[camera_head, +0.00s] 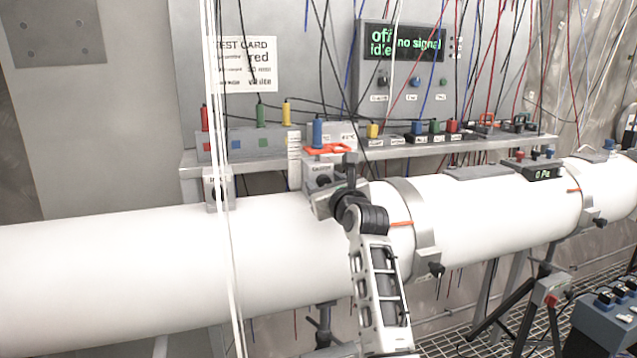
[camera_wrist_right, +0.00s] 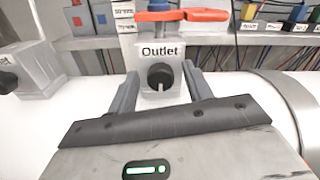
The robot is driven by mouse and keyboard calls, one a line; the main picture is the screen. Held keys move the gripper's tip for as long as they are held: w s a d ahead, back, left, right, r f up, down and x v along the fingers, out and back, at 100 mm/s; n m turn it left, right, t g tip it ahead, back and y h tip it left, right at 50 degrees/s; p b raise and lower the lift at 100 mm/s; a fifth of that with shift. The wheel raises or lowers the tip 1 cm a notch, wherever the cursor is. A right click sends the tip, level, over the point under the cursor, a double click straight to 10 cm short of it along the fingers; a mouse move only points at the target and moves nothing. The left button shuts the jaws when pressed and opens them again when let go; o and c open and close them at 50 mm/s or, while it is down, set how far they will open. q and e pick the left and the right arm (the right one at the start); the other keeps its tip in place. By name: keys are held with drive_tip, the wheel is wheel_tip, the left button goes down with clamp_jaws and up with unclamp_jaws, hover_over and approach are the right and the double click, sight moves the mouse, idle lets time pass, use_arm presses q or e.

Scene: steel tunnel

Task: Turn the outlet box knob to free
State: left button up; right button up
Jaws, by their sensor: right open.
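The outlet box (camera_wrist_right: 148,95) is a pale grey block labelled "Outlet", on top of the white pipe. Its round black knob (camera_wrist_right: 160,76) faces me in the right wrist view, with a light pointer mark pointing down. My right gripper (camera_wrist_right: 162,82) is open, its fingers to the left and right of the knob with gaps showing; I cannot tell how near the tips are to the box face. In the head view the box (camera_head: 318,170) shows behind my right gripper (camera_head: 338,188), which partly covers it. My left gripper is not in view.
An orange-red handle (camera_head: 327,149) sits just above the outlet box. Another box (camera_head: 217,188) stands on the pipe (camera_head: 130,262) to the left. A shelf (camera_head: 265,153) with coloured plugs runs behind. Thin cables hang in front. The display (camera_head: 405,43) reads "off", "idle", "no signal".

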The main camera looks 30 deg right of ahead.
drive_tip(key=c, duration=1)
drive_tip(key=shift+o, duration=0.2)
